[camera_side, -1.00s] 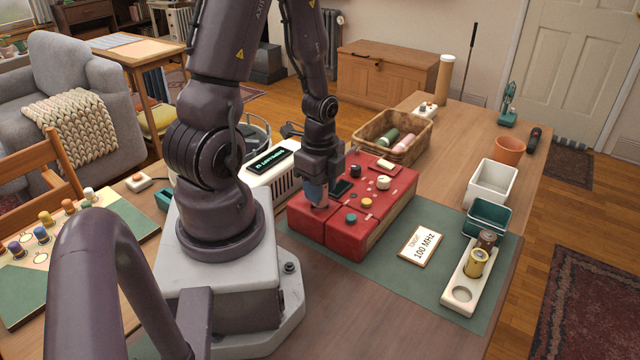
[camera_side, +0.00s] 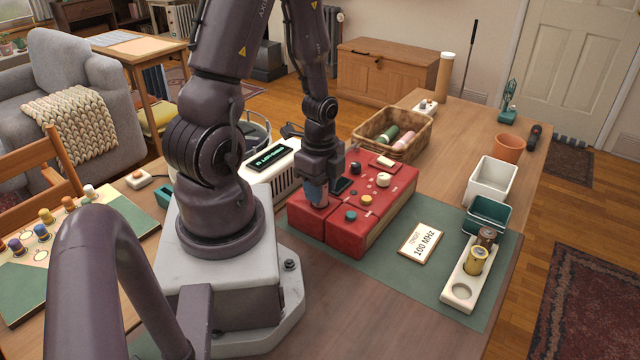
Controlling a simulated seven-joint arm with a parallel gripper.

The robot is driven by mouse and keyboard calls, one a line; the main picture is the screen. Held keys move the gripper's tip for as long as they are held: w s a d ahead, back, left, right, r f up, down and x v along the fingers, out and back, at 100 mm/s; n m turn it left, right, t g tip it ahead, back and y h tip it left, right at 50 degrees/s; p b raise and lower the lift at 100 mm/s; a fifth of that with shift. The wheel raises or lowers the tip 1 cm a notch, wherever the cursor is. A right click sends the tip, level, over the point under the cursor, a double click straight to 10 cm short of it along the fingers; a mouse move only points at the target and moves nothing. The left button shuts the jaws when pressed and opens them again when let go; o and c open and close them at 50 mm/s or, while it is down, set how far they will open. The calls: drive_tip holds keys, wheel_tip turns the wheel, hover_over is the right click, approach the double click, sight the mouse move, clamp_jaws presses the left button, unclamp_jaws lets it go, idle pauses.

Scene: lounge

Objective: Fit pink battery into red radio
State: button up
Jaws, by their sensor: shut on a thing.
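The red radio (camera_side: 345,236) lies on the green mat, with several knobs and buttons on top. My gripper (camera_side: 318,198) is at the left part of its top, pointing down, with its fingers shut. A small pinkish bit, which I take as the pink battery (camera_side: 320,206), shows low between the fingers; most of it is hidden by a blue-grey finger. I cannot tell how deep it sits in the radio.
A cream battery holder (camera_side: 461,292) at right has a gold and a brown battery and one empty round hole. A wicker basket (camera_side: 371,133) with green and pink rolls stands behind the radio. White and teal bins stand at right.

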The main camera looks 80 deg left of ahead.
drive_tip(key=shift+f, duration=0.55)
drive_tip(key=o, duration=1)
drive_tip(key=shift+o, duration=0.2)
drive_tip(key=shift+r, duration=0.15)
drive_tip(key=shift+r, duration=3.65)
